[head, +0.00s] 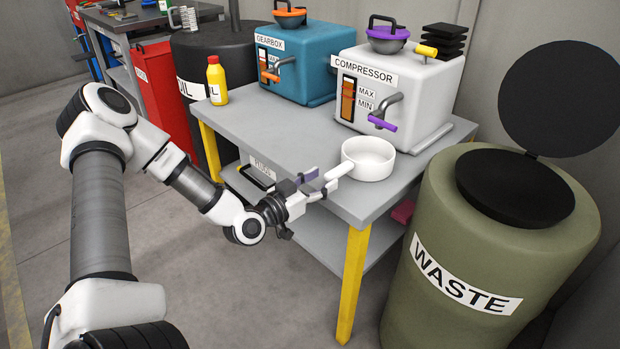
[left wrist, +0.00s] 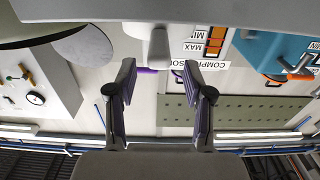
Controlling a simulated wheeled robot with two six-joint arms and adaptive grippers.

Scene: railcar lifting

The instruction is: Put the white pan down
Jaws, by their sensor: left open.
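The white pan (head: 368,161) appears to rest upright on the grey table (head: 270,148), close to its front edge, below the compressor (head: 395,92). Its handle points left towards my left gripper (head: 320,184). The left gripper is open at the table's front edge, with its fingers around the end of the handle. In the left wrist view, the white handle (left wrist: 158,48) shows just beyond and between the spread fingertips of the left gripper (left wrist: 159,78). I cannot tell whether a finger touches it. My right gripper is not in view.
The blue gearbox (head: 300,72) and a yellow bottle (head: 216,82) stand farther back on the table. A green waste bin (head: 450,225) with its lid up stands close on the right. The tabletop left of the pan is mostly clear.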

